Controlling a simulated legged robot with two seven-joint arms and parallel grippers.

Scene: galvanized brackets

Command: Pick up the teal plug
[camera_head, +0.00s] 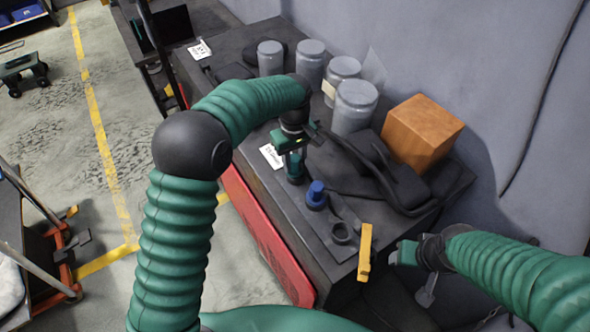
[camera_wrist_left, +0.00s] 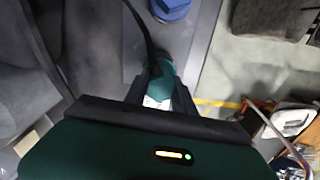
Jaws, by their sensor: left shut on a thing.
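The teal plug (camera_head: 295,172) is between the fingers of my left gripper (camera_head: 293,160), over the workbench beside the blue plug. In the left wrist view, the teal plug (camera_wrist_left: 161,82) shows past the dark fingers, and my left gripper (camera_wrist_left: 160,100) is shut on it. Its lower end and any contact with the bench are hard to make out. My right gripper (camera_head: 398,254) is at the bench's front right, just right of a yellow bar; its jaw opening is unclear.
A blue plug (camera_head: 317,194) and a dark ring (camera_head: 343,234) sit along the bench front. The yellow bar (camera_head: 365,252) stands near the corner. Several grey canisters (camera_head: 355,108), an orange box (camera_head: 421,131) and dark bags (camera_head: 385,175) fill the back. A white label (camera_head: 271,156) lies at the left edge.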

